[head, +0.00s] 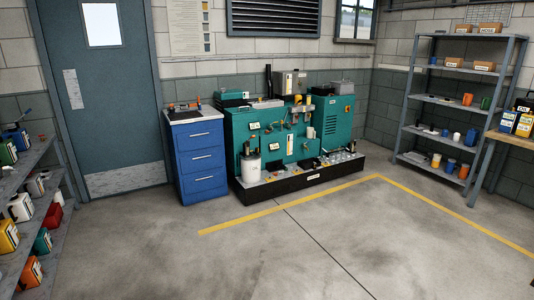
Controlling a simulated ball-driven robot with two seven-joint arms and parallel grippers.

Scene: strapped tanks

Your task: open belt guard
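A green machine (342,118) stands against the back wall on a black base (315,180). Its front has several panels, yellow-marked labels and small fittings. I cannot tell which panel is the belt guard at this distance. A white cylindrical container (250,168) stands at the machine's front left. Neither of my grippers shows in the head view.
A blue drawer cabinet (200,160) stands left of the machine, beside a grey door (100,90). Shelves (450,103) stand at the right and more (22,178) at the left. A yellow floor line (290,205) runs before the machine. The concrete floor in front is clear.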

